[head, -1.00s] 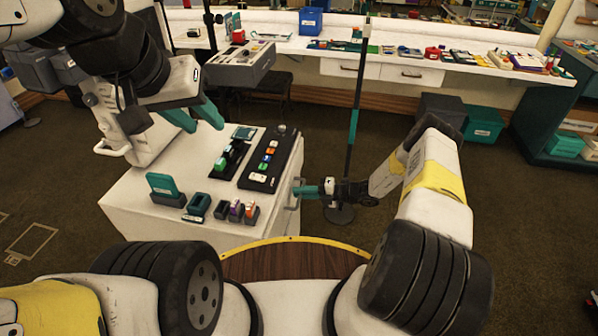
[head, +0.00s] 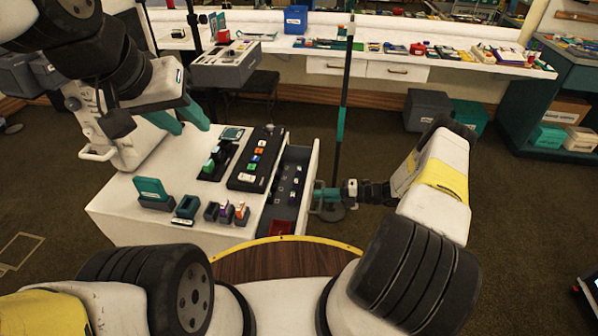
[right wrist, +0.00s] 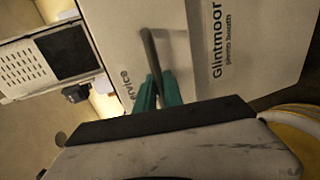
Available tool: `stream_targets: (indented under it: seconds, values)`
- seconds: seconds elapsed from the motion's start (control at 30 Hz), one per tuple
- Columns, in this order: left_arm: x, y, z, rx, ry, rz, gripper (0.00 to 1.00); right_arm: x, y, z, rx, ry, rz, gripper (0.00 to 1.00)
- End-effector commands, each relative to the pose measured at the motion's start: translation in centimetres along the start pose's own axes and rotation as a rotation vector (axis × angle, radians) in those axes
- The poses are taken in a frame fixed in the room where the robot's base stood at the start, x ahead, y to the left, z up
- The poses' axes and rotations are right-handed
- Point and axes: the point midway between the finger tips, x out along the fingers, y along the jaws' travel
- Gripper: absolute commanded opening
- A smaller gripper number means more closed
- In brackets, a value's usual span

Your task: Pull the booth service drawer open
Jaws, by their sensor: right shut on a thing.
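The booth service drawer (head: 314,168) stands pulled out from the right side of the white booth counter (head: 135,232). Its dark inside shows, with several small items and a red thing near the front end. My right gripper (head: 320,198) is at the drawer's outer face. In the right wrist view its teal fingers (right wrist: 158,92) are closed around the grey bar handle (right wrist: 150,50) on the white drawer front. My left gripper (head: 188,115) hangs above the counter's far left part, its teal fingers apart with nothing between them.
On the counter are a black button panel (head: 257,158), a teal card holder (head: 151,190) and several small blocks in stands. A dark pole (head: 344,110) with a round base stands just beyond my right gripper. Open carpet lies to the right.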

Motion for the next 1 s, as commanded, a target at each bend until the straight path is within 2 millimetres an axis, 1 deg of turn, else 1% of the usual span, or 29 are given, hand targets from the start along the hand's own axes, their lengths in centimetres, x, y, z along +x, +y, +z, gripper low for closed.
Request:
stream_targets:
  seconds: [0.03,0.2,0.4,0.5,0.6,0.73,1.0]
  values:
    - [0.0,0.0,0.0,0.0,0.0,0.0,0.36,-1.6,-0.5,0.0,0.001,-0.003,-0.005,0.0]
    - [0.0,0.0,0.0,0.0,0.0,0.0,0.36,-6.1,-1.4,0.0,0.0,-0.002,-0.004,0.0]
    - [0.0,0.0,0.0,0.0,0.0,0.0,0.36,-10.4,-2.4,-0.1,0.001,-0.002,-0.004,0.0]
    - [0.0,0.0,0.0,0.0,0.0,0.0,0.36,-12.1,-2.7,-0.1,0.001,-0.001,-0.004,0.0]
    - [0.0,0.0,0.0,0.0,0.0,0.0,0.36,-13.3,-3.0,-0.1,0.001,0.0,-0.004,0.0]
    - [0.0,0.0,0.0,0.0,0.0,0.0,0.36,-14.4,-3.1,-0.1,0.001,0.0,-0.003,0.0]
    - [0.0,0.0,0.0,0.0,0.0,0.0,0.36,-15.1,-3.2,-0.1,0.001,0.001,-0.002,0.0]
